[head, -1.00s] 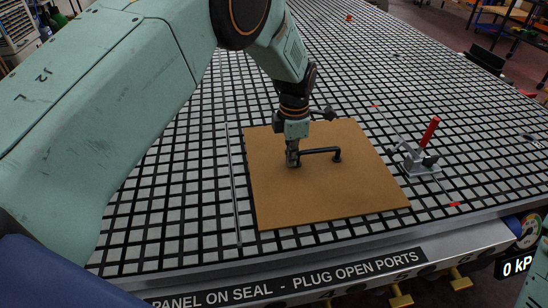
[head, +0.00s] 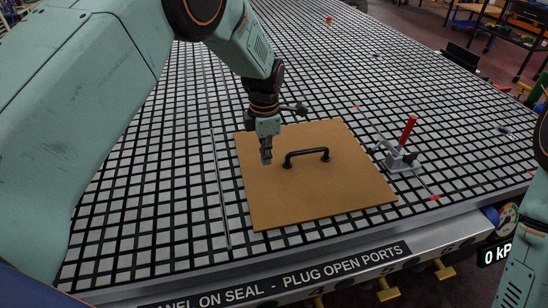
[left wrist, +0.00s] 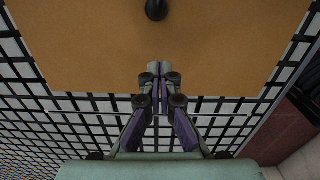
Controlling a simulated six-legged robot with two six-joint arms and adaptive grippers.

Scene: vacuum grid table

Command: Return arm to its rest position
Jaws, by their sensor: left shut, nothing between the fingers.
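My left gripper (head: 266,157) is shut and empty, pointing down above the left part of a brown square panel (head: 318,198). It is apart from the panel's black handle (head: 306,155), a little to its left. In the left wrist view my closed fingertips (left wrist: 160,70) show in front of the panel (left wrist: 95,45), with one end of the handle (left wrist: 156,9) at the top edge. The panel lies flat on the grid table (head: 150,205). At the right edge of the head view only part of my right arm shows; its gripper is out of view.
A toggle clamp with a red handle (head: 408,129) stands just right of the panel. Brass valves (head: 387,290) and a gauge (head: 507,220) line the front edge; the readout shows 0 kP, cut off. The grid behind and left of the panel is mostly clear.

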